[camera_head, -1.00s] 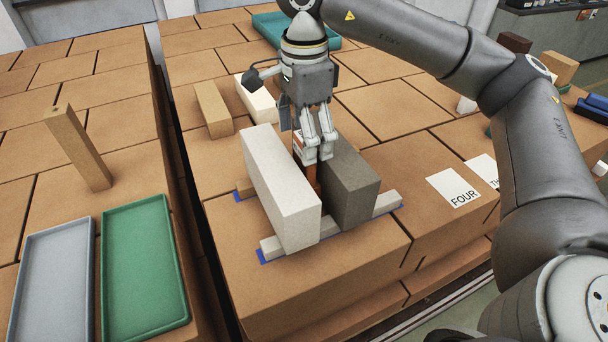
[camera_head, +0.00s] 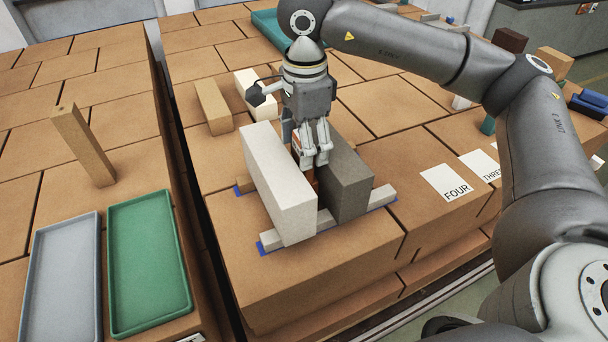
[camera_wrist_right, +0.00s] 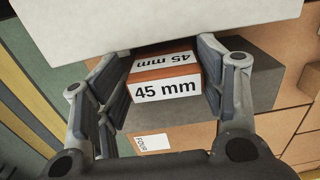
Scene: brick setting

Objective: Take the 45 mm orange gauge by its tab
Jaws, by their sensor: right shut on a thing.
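The orange 45 mm gauge (camera_wrist_right: 163,71) has white "45 mm" labels and shows between my right gripper's fingers in the wrist view. In the head view only a little of its orange body (camera_head: 308,174) shows, in the gap between a white block (camera_head: 279,184) and a dark grey block (camera_head: 346,186). My right gripper (camera_head: 314,162) points down over that gap and is shut on the gauge's labelled upper part. The gauge's lower part is hidden by the blocks. My left gripper is not in view.
The two blocks stand on pale strips (camera_head: 383,196) with blue marks. A tan block (camera_head: 213,106) and a cream block (camera_head: 255,93) lie behind. A "FOUR" card (camera_head: 447,183) lies right. Green (camera_head: 150,262) and grey (camera_head: 58,281) trays sit left across a gap.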

